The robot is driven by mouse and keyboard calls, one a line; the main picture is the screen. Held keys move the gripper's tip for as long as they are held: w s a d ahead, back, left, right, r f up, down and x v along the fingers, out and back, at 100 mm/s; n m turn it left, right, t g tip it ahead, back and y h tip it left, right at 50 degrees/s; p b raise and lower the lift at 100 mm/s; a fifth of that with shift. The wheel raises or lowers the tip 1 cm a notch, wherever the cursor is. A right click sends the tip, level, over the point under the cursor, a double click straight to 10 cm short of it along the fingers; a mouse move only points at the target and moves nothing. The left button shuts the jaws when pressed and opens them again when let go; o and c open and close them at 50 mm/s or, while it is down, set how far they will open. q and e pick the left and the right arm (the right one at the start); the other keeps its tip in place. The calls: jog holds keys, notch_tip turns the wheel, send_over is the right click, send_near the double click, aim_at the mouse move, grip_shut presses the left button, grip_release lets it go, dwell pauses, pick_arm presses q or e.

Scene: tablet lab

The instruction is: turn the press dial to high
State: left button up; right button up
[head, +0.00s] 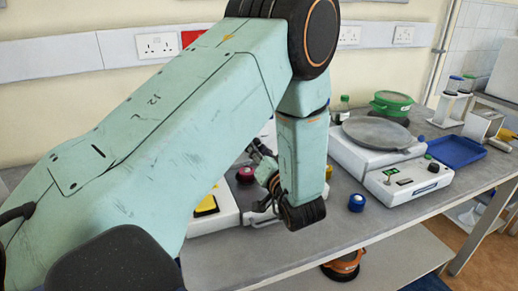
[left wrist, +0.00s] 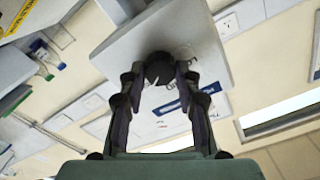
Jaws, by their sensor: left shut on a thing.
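The press (head: 222,210) is a white machine on the bench, mostly hidden behind my left arm in the head view. A yellow label and a red knob (head: 245,175) show on it. My left gripper (head: 262,188) is at its right front side. In the left wrist view, the press dial (left wrist: 158,68) is a dark round knob with a pale mark, on a grey-white panel (left wrist: 195,40). My left gripper (left wrist: 160,77) is shut on the dial, with one finger on each side. The dial's scale is too unclear to read, so its setting cannot be told. My right gripper is not in view.
A white hotplate-like device (head: 385,165) with a round grey plate stands right of my gripper. A small blue-capped item (head: 356,203) lies between them. A blue tray (head: 456,151) and green-lidded tub (head: 391,103) are farther right. The bench front edge is close.

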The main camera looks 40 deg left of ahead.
pick_arm(q)
jog(key=o, duration=1.2)
jog(key=shift+a, duration=0.1)
jog(key=shift+c, duration=0.2)
jog(key=shift+d, duration=0.25)
jog(key=v, duration=0.7)
jog(key=shift+s, duration=0.15)
